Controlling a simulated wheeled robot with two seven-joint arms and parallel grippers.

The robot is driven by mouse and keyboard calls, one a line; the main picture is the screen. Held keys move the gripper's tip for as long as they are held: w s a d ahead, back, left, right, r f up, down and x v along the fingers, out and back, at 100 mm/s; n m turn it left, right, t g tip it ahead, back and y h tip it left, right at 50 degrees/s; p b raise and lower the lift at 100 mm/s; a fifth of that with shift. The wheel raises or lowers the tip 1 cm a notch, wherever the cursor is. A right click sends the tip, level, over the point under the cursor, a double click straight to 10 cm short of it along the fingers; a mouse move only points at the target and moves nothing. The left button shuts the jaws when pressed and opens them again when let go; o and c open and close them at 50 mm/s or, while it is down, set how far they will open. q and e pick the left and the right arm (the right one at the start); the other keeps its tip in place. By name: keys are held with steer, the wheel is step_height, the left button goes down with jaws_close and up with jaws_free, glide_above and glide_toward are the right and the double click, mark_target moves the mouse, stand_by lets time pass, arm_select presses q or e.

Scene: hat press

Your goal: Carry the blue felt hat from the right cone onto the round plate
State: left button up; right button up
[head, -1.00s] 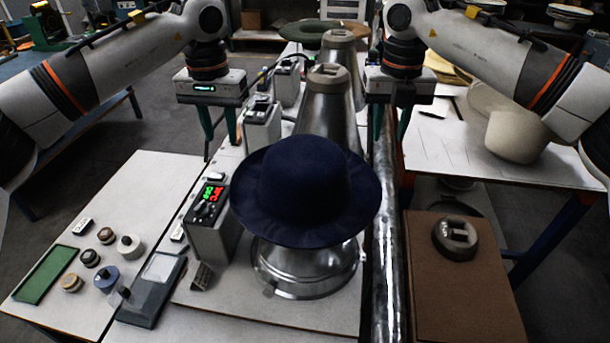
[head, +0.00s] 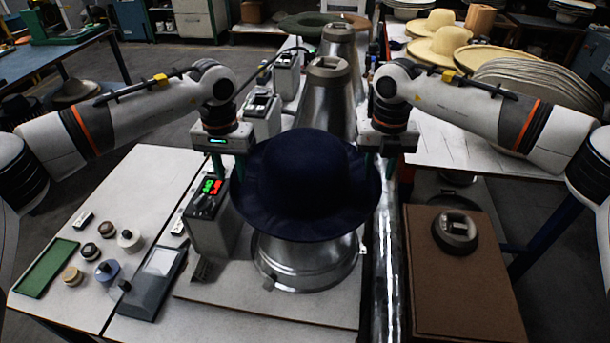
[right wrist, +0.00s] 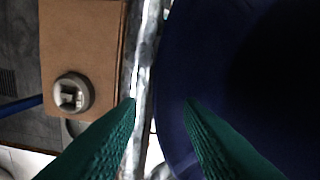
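The blue felt hat (head: 308,180) sits upright on the nearest metal cone, whose flared base (head: 305,265) shows below the brim. My left gripper (head: 224,172) is at the hat's left brim, its fingers apart and partly hidden by the hat. My right gripper (head: 377,178) is at the right brim. In the right wrist view, its green fingers (right wrist: 160,102) are apart, with the edge of the hat (right wrist: 185,60) between them. I cannot tell for sure which thing is the round plate; a dark round piece (head: 456,232) lies on a brown box at the right.
Two more metal cones (head: 328,95) stand behind the hat. A control box (head: 208,215) with lit digits is close to its left. A silver pipe (head: 385,270) runs between the hat and the brown box (head: 465,290). Straw hats (head: 440,45) lie at the back right.

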arm_select(q)
steer(key=shift+f, duration=0.25)
arm_select(e)
steer(key=shift+f, duration=0.25)
arm_select(q)
jaws_close()
arm_select(e)
jaws_close()
